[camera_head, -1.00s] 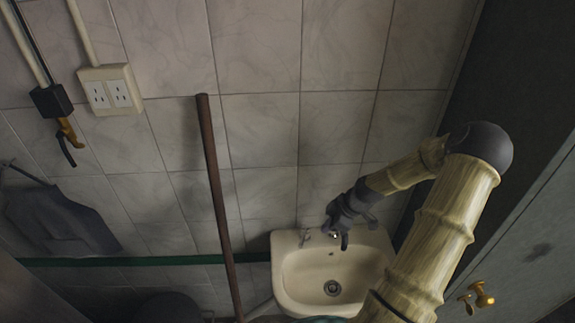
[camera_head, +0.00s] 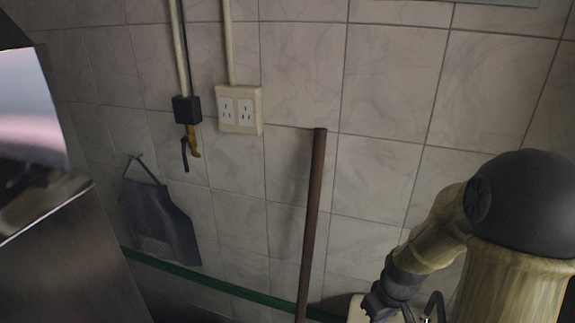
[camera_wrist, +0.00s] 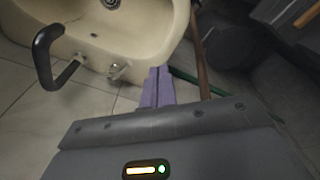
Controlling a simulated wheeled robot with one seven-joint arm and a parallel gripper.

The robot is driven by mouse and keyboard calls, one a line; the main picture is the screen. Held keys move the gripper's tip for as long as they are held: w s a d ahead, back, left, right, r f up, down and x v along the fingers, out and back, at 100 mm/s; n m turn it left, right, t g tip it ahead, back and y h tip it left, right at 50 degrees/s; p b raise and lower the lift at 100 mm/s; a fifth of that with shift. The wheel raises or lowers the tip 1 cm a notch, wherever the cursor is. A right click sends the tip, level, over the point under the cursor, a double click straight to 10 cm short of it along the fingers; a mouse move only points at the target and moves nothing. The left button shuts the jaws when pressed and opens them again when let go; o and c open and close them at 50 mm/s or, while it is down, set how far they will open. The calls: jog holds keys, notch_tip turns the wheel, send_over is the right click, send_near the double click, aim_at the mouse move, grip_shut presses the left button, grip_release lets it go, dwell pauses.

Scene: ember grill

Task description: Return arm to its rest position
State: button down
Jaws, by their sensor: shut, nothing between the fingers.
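My gripper (camera_wrist: 157,86) shows in the wrist view with its two purple-grey fingers pressed together and nothing between them. It points toward the floor tiles beside a cream sink (camera_wrist: 172,38). In the head view my bent arm is at the lower right, and my gripper is low, at the bottom edge, with its fingertips not clearly visible. Only a small corner of the sink (camera_head: 356,309) shows there, beside my gripper.
A brown pole (camera_head: 313,220) stands against the tiled wall, left of my arm. A green pipe (camera_head: 215,285) runs low along the wall. A dark apron (camera_head: 163,220) hangs left of a socket (camera_head: 240,110). A metal appliance (camera_head: 70,265) fills the lower left.

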jog(key=s+a+r+m+t+b, duration=0.1)
jog(key=s+a+r+m+b, duration=0.1)
jog(key=s+a+m+b, duration=0.1)
jog(key=s+a+m, duration=0.1)
jog(key=s+a, duration=0.1)
jog(key=a, duration=0.1)
jog(key=shift+s, duration=0.1)
jog(key=shift+d, duration=0.1)
dwell(0.5)
